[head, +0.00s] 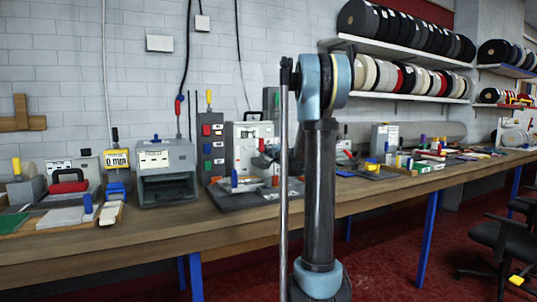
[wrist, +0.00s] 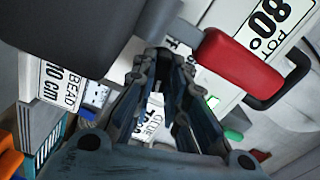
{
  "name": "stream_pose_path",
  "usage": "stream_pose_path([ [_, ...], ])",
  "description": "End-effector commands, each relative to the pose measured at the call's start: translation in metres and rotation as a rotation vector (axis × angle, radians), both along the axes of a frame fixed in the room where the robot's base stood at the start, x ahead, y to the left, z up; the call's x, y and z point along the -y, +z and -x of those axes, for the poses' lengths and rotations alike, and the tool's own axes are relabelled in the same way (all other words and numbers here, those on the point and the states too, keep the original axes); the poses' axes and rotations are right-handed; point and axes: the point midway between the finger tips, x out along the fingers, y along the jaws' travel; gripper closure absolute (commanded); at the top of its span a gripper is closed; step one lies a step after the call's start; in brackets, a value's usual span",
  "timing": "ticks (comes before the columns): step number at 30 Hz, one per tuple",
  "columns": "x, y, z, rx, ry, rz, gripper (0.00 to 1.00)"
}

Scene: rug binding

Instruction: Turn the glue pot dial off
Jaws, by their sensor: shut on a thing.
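The glue pot machine (head: 242,165) is a pale unit with a labelled front, standing on the bench left of my arm. My gripper (head: 265,157) is at the machine's front. In the wrist view my gripper (wrist: 163,65) has its fingertips drawn together on a small dark part, which looks like the dial. The fingers mostly hide it, and its setting cannot be read.
A red handle (wrist: 238,62) lies close right of the fingertips. A BEAD 10 cm label (wrist: 60,85) is at left. On the bench (head: 150,240), a grey open-fronted box (head: 166,172) stands further left. Tape rolls fill the wall shelves (head: 400,97).

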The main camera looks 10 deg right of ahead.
Motion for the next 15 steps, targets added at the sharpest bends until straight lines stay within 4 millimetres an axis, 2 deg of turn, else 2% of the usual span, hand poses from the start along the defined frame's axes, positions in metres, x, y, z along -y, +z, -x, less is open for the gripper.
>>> stream_pose_path([
  [15,0.0,-0.0023,0.0015,0.15,0.0,0.469,1.0],
])
